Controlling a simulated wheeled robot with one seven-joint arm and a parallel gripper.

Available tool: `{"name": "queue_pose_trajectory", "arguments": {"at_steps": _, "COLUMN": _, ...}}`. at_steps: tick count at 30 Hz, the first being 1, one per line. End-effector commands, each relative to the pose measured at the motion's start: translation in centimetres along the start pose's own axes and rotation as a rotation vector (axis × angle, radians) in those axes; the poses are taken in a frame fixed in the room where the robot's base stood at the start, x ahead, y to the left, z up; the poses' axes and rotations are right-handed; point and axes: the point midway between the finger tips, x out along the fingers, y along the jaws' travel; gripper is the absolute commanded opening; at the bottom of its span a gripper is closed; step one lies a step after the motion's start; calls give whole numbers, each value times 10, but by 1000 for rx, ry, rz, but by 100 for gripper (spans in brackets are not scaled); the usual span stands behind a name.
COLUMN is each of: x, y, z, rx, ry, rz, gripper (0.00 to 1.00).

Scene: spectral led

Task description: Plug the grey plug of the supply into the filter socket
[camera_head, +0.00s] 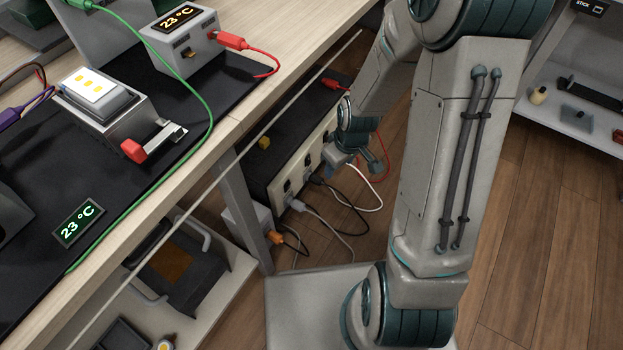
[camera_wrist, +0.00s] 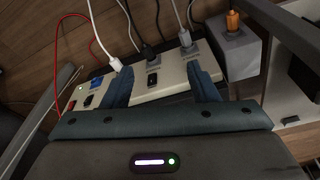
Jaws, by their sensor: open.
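The grey plug (camera_head: 297,203) with its grey cable sits at the near end of a cream socket strip under the bench. In the wrist view the grey plug (camera_wrist: 187,40) is at the strip, just above my right finger. My gripper (camera_wrist: 158,72) is open, its fingers spread in front of the strip, with a black plug (camera_wrist: 151,54) and labelled outlet between them. The gripper (camera_head: 350,160) also shows in the head view, low beside the strip's front. I cannot tell for certain which outlet is the filter socket; a grey box (camera_wrist: 240,52) beside the strip holds an orange plug.
The socket strip (camera_wrist: 174,75) also carries a white plug (camera_wrist: 116,65) by my left finger. White, black, grey and red cables hang loose in front. The bench edge (camera_head: 185,182) and bench leg (camera_head: 245,190) stand close by. Wooden floor is free at the right.

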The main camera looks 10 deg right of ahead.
Motion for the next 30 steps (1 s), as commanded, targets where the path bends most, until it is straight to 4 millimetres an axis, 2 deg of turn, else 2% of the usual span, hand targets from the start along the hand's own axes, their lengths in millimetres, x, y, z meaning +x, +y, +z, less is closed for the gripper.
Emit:
{"name": "queue_pose_trajectory", "arguments": {"at_steps": 1, "x": 15, "y": -2, "z": -2, "rx": -31, "ry": 6, "rz": -20, "gripper": 54}}
{"name": "queue_pose_trajectory", "arguments": {"at_steps": 6, "x": 65, "y": -12, "z": -12, "rx": -145, "ry": 67, "rz": -60, "gripper": 54}}
{"name": "queue_pose_trajectory", "arguments": {"at_steps": 12, "x": 116, "y": -30, "z": -19, "rx": -244, "ry": 149, "rz": -94, "gripper": 54}}
{"name": "queue_pose_trajectory", "arguments": {"at_steps": 18, "x": 144, "y": -44, "z": -21, "rx": -291, "ry": 206, "rz": -105, "gripper": 54}}
{"name": "queue_pose_trajectory", "arguments": {"at_steps": 26, "x": 165, "y": -49, "z": -24, "rx": -304, "ry": 225, "rz": -104, "gripper": 54}}
{"name": "queue_pose_trajectory", "arguments": {"at_steps": 30, "x": 188, "y": -53, "z": -28, "rx": -305, "ry": 223, "rz": -105, "gripper": 54}}
